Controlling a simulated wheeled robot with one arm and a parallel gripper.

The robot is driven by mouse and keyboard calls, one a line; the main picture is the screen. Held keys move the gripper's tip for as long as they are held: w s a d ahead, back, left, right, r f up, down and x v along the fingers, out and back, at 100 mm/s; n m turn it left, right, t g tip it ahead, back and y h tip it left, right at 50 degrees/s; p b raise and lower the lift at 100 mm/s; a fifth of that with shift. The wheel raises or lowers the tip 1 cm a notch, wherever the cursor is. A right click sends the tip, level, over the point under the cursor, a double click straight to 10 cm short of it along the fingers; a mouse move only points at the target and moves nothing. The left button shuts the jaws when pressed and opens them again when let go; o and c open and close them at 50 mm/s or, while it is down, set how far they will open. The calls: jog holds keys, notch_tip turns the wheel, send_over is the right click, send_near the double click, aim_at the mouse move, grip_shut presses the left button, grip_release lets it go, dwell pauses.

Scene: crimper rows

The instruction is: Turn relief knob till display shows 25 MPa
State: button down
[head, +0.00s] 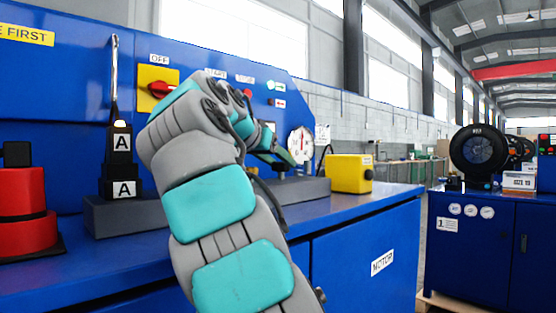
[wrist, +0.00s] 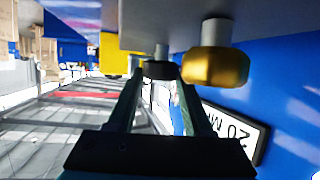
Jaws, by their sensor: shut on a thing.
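In the wrist view, a small dark knob (wrist: 160,69) on a short metal stem sits between the fingertips of my gripper (wrist: 162,82), which is shut on it. A larger brass-coloured knob (wrist: 215,68) on a pale stem is just to the right, apart from the fingers. A tilted, black-framed white display (wrist: 236,131) reads "20 M"; the rest of its text is hard to make out. In the head view my gripper (head: 284,157) is beside a round white gauge (head: 300,144), and my arm hides the knobs.
A yellow box (head: 349,173) stands at the right of the blue bench top (head: 393,196). Black blocks marked A (head: 118,170) and a red stacked object (head: 28,210) are at the left. A red switch on a yellow plate (head: 172,76) is on the panel behind my arm.

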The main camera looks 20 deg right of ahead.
jog(key=shift+r, duration=0.1)
jog(key=shift+c, duration=1.5)
grip_release()
jog(key=shift+a, duration=0.1)
jog(key=p+v, duration=0.1)
jog(key=v, duration=0.6)
jog(key=shift+s+a+r, duration=0.15)
jog(key=shift+s+a, duration=0.05)
jog(key=shift+a, duration=0.05)
